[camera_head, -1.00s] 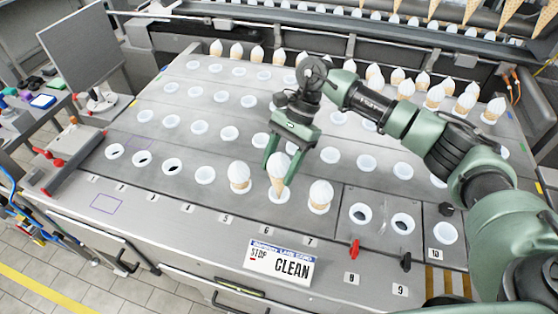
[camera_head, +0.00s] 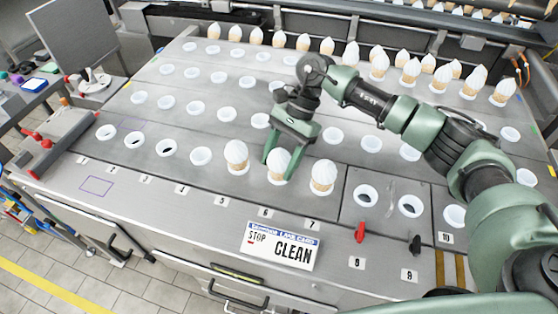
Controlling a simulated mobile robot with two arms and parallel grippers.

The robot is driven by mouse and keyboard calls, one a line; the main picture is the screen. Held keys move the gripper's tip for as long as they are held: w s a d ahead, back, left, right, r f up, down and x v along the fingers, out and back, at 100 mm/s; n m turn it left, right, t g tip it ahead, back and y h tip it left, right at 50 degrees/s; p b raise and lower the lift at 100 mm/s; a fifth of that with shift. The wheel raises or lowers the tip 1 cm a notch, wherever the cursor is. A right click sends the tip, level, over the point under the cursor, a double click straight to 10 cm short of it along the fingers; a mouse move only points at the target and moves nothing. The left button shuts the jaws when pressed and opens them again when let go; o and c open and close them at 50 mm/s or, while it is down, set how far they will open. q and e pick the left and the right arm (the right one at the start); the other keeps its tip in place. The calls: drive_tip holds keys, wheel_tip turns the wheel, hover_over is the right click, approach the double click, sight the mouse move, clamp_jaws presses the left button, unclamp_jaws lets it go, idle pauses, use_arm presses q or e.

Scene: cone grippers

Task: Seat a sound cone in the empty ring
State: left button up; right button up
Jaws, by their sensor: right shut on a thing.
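My right gripper (camera_head: 282,162) is shut on a white-topped cone (camera_head: 279,161) in the front row, above label 6. The cone stands upright and low, at its ring; the fingers partly hide its lower part, so I cannot tell how deep it sits. Similar cones stand on either side, one above label 5 (camera_head: 237,155) and one above label 7 (camera_head: 322,177). Empty white rings in this row include one above label 4 (camera_head: 201,156) and one at the right by label 10 (camera_head: 455,215). My left gripper is not in view.
A card reading "STOP CLEAN" (camera_head: 281,246) is on the front edge. A red lever (camera_head: 360,232) and a black lever (camera_head: 415,244) stand before two rings with dark openings. Several cones line the back row. The middle rows hold several empty rings.

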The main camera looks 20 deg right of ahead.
idle(0.4)
drive_tip(key=o, duration=1)
drive_tip(key=b+v, duration=0.2)
drive_tip(key=v, duration=0.6)
drive_tip(key=shift+a+f+b, duration=0.1)
drive_tip(key=shift+f+b, duration=0.05)
drive_tip(key=shift+b, duration=0.15)
